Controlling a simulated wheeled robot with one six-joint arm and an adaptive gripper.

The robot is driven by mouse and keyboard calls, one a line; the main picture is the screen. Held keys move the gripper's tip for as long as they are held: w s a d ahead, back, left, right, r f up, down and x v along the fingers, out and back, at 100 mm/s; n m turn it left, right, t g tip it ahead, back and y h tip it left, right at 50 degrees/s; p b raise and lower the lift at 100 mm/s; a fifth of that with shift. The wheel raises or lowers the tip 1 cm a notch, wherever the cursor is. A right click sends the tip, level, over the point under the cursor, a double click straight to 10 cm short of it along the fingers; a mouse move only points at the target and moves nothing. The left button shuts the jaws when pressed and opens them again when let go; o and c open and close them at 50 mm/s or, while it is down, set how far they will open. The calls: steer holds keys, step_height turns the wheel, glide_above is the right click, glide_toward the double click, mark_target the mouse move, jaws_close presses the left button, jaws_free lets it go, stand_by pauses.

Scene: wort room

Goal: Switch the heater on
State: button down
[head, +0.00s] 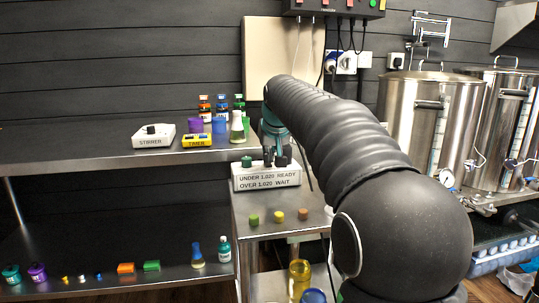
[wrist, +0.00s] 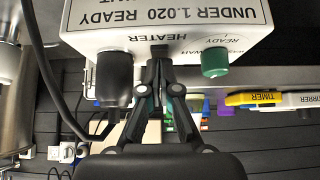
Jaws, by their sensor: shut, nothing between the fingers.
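The white control box (head: 266,177) stands on the steel bench, with a label reading "UNDER 1.020 READY OVER 1.020 WAIT". In the wrist view the box (wrist: 90,42) shows upside down, with the word HEATER on its top face. The tips hide the spot; contact and switch position cannot be told. In the head view my gripper (head: 275,157) is just above the box.
A white stirrer (head: 153,136) and a yellow timer (head: 197,141) stand on the left bench with several bottles behind. Three small coloured stoppers (head: 278,216) lie in front of the box. Large steel kettles (head: 415,120) stand at the right.

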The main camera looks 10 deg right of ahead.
steer(key=shift+w+r+p, duration=0.2)
steer(key=shift+w+p, duration=0.15)
steer(key=shift+r, duration=0.1)
steer(key=shift+r, duration=0.3)
step_height(320, 180, up, 4)
steer(key=shift+f+p, duration=0.15)
steer(key=shift+p, duration=0.25)
steer(key=s+f+v, duration=0.1)
steer(key=v, duration=0.8)
steer(key=shift+s+r, duration=0.25)
steer(key=shift+s, duration=0.05)
